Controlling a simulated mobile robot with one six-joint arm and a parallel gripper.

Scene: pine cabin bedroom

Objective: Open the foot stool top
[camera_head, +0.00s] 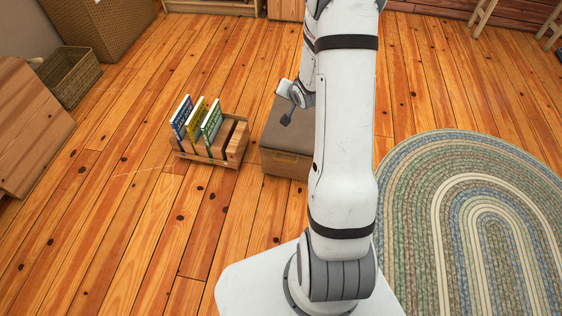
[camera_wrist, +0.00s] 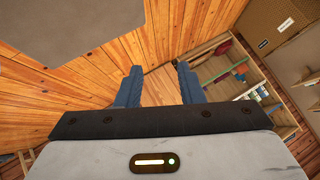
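The foot stool (camera_head: 285,163) is a low wooden box with a flat brown top, standing on the plank floor in the head view. Its top looks shut. My arm hides its right part. My gripper (camera_head: 287,118) is over the left part of the stool top in the head view; I cannot tell whether it touches it.
A wooden book rack (camera_head: 233,150) with several books stands just left of the stool. A woven basket (camera_head: 68,76) is at the upper left. A braided oval rug (camera_head: 420,165) lies to the right. Shelves (camera_wrist: 225,88) show in the wrist view. Floor left of my base is clear.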

